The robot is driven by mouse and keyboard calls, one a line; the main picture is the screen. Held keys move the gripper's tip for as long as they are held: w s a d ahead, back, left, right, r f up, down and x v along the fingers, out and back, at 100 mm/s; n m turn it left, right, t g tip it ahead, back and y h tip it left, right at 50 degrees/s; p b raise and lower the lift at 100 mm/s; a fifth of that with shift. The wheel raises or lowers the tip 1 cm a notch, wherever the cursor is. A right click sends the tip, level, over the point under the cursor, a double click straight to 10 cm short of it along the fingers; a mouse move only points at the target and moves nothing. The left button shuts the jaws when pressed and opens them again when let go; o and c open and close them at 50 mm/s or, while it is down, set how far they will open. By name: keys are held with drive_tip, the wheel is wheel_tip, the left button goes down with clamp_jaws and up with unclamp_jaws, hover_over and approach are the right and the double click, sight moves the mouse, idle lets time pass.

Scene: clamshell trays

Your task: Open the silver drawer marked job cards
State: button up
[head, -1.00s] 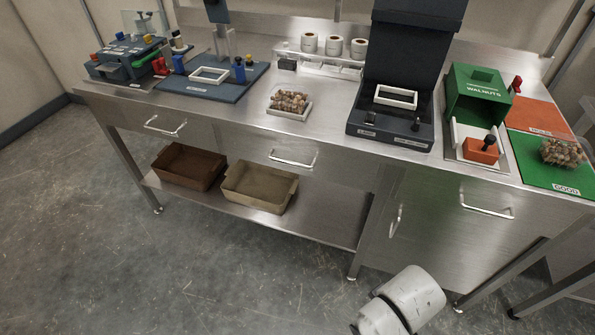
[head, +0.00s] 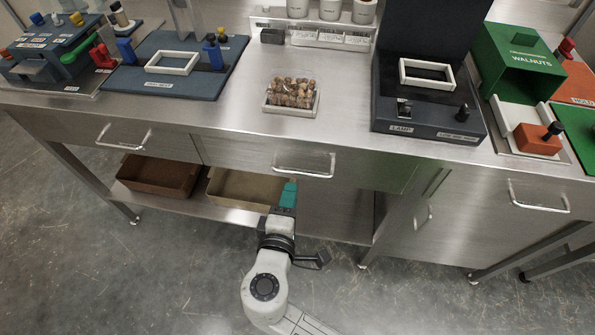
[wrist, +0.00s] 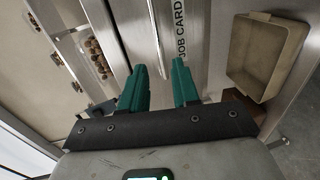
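The silver drawer marked job cards (head: 235,153) is the middle drawer under the bench top and looks shut. Its bar handle (head: 305,172) runs across its front. In the wrist view the label (wrist: 182,30) reads "JOB CARD", partly cut off, with the handle (wrist: 153,30) beside it. My gripper (head: 290,188) is just below the handle in the head view. In the wrist view the two teal fingers of my gripper (wrist: 160,80) are apart. The handle's bar lines up with the gap between them; I cannot tell whether they touch it.
A left drawer handle (head: 124,137) and a right cabinet handle (head: 540,198) stick out too. A brown bin (head: 158,177) and a tan bin (head: 232,188) stand on the lower shelf. A walnut tray (head: 290,110) sits on the bench above. The floor in front is clear.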

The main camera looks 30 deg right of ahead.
sight(297, 172)
drive_tip(key=x, duration=0.8)
drive_tip(key=shift+w+d, duration=0.25)
drive_tip(key=shift+f, duration=0.1)
clamp_jaws()
